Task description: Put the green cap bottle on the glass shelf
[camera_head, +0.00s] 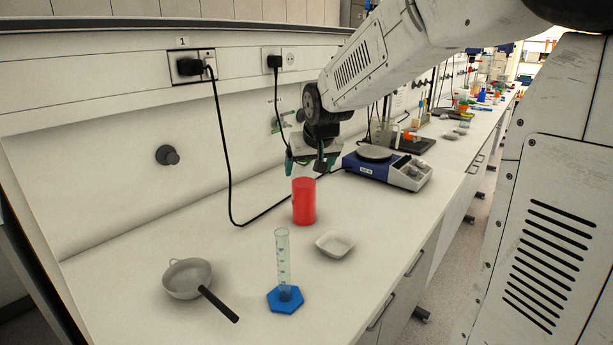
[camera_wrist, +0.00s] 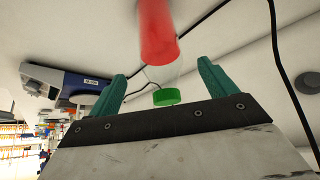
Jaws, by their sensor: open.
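The green cap bottle stands upright on the white bench in the head view, its red contents (camera_head: 304,202) below a clear upper part; its cap is hidden there behind my gripper. In the wrist view the red part (camera_wrist: 158,35) and the green cap (camera_wrist: 167,97) both show. My gripper (camera_head: 308,168) is over the top of the bottle, pointing down. Its teal fingers (camera_wrist: 163,85) are open, with the cap between them in the picture and a gap on each side. I see no glass shelf clearly in either view.
A blue-based measuring cylinder (camera_head: 284,270), a white dish (camera_head: 335,244) and a pan (camera_head: 188,278) stand in front of the bottle. A blue and white scale (camera_head: 388,167) is behind right. A black cable (camera_head: 229,150) hangs along the wall at left.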

